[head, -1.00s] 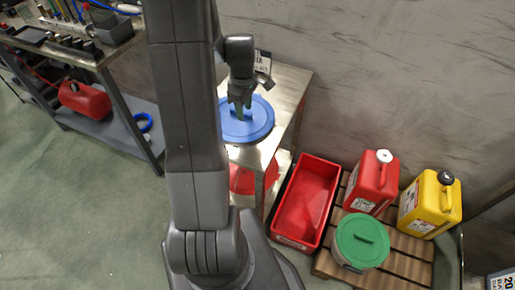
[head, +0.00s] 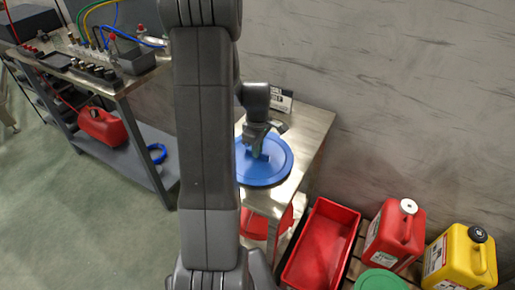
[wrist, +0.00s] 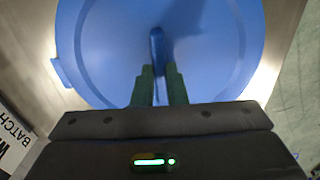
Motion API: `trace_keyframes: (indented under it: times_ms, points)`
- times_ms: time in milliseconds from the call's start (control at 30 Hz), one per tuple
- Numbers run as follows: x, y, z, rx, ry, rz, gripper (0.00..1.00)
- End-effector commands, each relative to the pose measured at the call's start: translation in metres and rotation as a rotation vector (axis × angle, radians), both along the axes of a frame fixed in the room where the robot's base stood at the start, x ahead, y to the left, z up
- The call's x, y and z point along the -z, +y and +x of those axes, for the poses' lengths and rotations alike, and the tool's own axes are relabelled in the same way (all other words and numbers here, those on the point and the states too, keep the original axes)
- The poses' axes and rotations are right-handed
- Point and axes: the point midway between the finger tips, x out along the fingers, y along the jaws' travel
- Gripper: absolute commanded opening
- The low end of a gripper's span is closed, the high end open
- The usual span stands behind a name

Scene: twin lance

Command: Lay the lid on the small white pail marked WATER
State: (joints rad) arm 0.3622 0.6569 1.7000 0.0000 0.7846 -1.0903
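The blue round lid (head: 279,171) lies on the metal table, with an upright grip on top. In the wrist view the lid (wrist: 100,50) fills most of the picture, with a tab at its left edge. My gripper (head: 258,154) points down at the lid's middle. In the wrist view my gripper's green fingers (wrist: 159,72) stand on either side of the lid's grip (wrist: 157,45), close against it, and look shut on it. No white pail marked WATER can be made out; my arm hides part of the head view.
The metal table (head: 312,126) holds a small sign (head: 281,99) behind the lid. A red bin (head: 322,246), a red can (head: 393,235), a yellow can (head: 460,258) and a green lid (head: 380,281) are at lower right. A cluttered workbench (head: 105,78) stands left. The wall is close behind.

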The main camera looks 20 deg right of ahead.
Motion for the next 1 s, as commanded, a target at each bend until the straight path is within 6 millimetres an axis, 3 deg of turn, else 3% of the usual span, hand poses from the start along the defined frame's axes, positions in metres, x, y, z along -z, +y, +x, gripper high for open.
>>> trace_keyframes:
  times_ms: [167, 800, 1000]
  points:
    - [-0.004, 0.0, 0.0, 0.0, 0.0, 0.0, 0.0]
    - [-0.055, 0.0, 0.0, 0.0, 0.0, 0.0, 0.0]
    - [-0.061, 0.0, 0.0, 0.0, 0.0, 0.0, 0.0]
